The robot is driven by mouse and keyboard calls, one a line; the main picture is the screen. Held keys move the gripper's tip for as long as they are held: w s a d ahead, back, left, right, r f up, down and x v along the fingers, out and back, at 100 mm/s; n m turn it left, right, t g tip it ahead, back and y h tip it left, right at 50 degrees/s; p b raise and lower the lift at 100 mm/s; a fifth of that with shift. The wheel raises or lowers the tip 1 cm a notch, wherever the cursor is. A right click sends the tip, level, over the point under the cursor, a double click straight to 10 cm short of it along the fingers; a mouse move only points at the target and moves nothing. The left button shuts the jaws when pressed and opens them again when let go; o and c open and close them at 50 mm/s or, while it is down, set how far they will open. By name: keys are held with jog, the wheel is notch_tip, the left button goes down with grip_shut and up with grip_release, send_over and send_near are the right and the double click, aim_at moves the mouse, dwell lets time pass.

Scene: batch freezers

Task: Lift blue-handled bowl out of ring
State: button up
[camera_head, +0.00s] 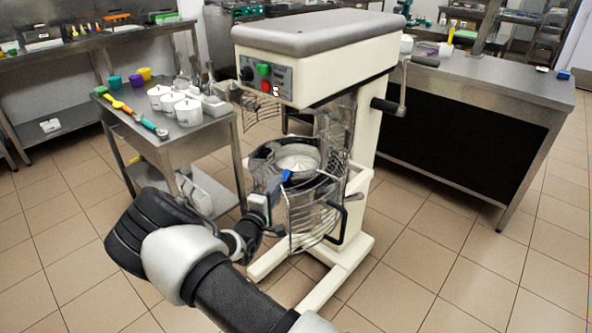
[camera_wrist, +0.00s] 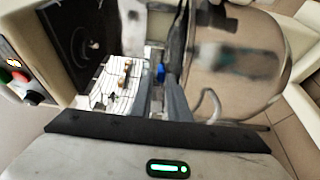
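The metal bowl (camera_head: 297,158) sits inside the ring (camera_head: 318,181) of the large cream mixer. Its blue handle (camera_head: 286,176) sticks out at the front left. In the wrist view the shiny bowl wall (camera_wrist: 235,62) fills the right side. The blue handle (camera_wrist: 160,73) shows there between the tips of my fingers. My gripper (camera_head: 274,190) is at the bowl's front left, at the handle. It also shows in the wrist view (camera_wrist: 159,84), with one finger on each side of the handle. I cannot tell whether the fingers press on it.
The mixer's wire guard (camera_head: 312,215) hangs close to the right of my gripper. The mixer head (camera_head: 315,40) overhangs the bowl. A steel cart (camera_head: 190,140) with white pots stands to the left. A steel counter (camera_head: 480,90) stands to the right, with open tiled floor in front.

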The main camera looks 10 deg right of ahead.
jog(key=b+x, duration=0.1)
jog(key=x, duration=0.4)
jog(key=shift+w+f, duration=0.1)
jog(key=shift+w, duration=0.05)
grip_shut()
jog(key=shift+r, duration=0.2)
